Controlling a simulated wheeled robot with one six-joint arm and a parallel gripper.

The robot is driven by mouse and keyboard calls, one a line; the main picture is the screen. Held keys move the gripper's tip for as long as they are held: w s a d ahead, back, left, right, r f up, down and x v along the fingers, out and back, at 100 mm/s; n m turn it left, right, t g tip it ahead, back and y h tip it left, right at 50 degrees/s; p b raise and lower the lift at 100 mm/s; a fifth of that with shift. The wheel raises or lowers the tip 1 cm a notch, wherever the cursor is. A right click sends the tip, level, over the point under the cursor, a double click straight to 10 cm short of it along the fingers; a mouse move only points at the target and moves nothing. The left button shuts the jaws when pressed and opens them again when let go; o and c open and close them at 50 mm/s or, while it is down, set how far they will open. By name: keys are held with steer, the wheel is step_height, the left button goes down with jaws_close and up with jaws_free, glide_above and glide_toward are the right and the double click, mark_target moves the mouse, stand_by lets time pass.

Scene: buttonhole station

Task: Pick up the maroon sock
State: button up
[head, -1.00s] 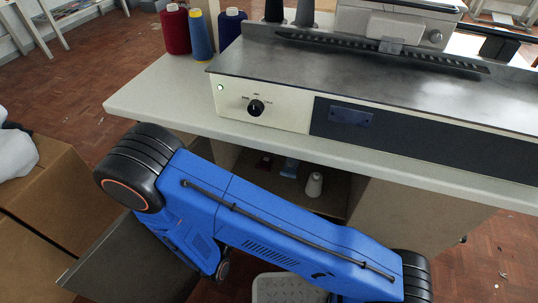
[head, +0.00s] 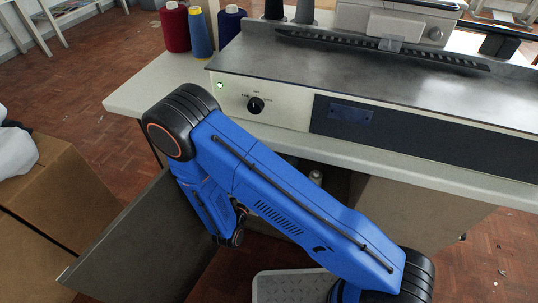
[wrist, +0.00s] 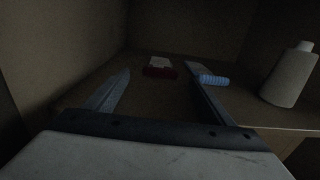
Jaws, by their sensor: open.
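The maroon sock (wrist: 159,73) appears in the wrist view as a small dark red bundle with a pale patch at its back, lying on the floor of a dim compartment. My gripper (wrist: 159,80) is open, its two fingers spread left and right. The sock shows between the fingertips, further in, with nothing held. I cannot tell how far beyond the tips it lies. In the head view my blue arm hides the sock and the gripper.
A light blue ribbed bundle (wrist: 212,80) lies beside the right finger. Compartment walls close in at left and back. The worktop (head: 400,158) overhangs; an open grey door panel (head: 135,245) stands at left.

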steer(key=shift+x, duration=1.8)
steer(key=c, duration=1.1)
steer(key=shift+c, duration=0.2)
steer(key=shift+r, duration=0.2)
